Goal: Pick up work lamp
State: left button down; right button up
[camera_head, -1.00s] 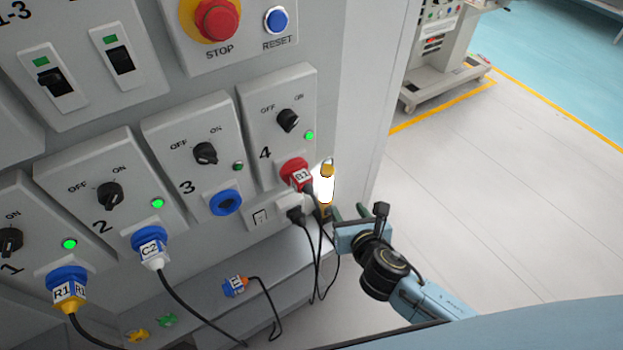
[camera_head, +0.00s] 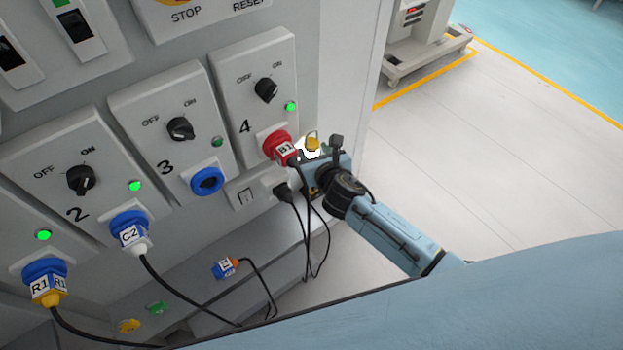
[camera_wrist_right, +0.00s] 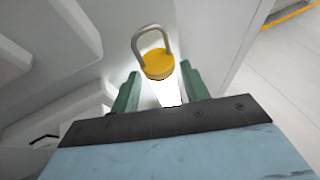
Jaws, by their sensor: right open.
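The work lamp (camera_head: 312,143) has a yellow cap with a grey hook and a glowing white body. It is upright beside the panel, right of the red plug B1. In the right wrist view the lamp (camera_wrist_right: 158,64) stands between the two green fingers of my right gripper (camera_wrist_right: 160,92), with a visible gap on the finger sides. My right gripper (camera_head: 318,155) is open around the lamp's body in the head view, where it hides most of the lamp below the cap. The lamp's lower end is hidden. My left gripper is not in view.
The grey panel holds switches and sockets; the red plug B1 (camera_head: 284,150) and a black plug (camera_head: 283,191) with hanging cables are close left of my right gripper. An orange-blue plug (camera_head: 226,267) lies on the ledge below. The floor (camera_head: 490,170) to the right is clear.

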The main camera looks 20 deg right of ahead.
jog(key=shift+w+f, duration=0.3)
jog(key=shift+w, duration=0.35)
jog(key=shift+c, duration=0.4)
grip_shut()
jog(key=shift+r, duration=0.1)
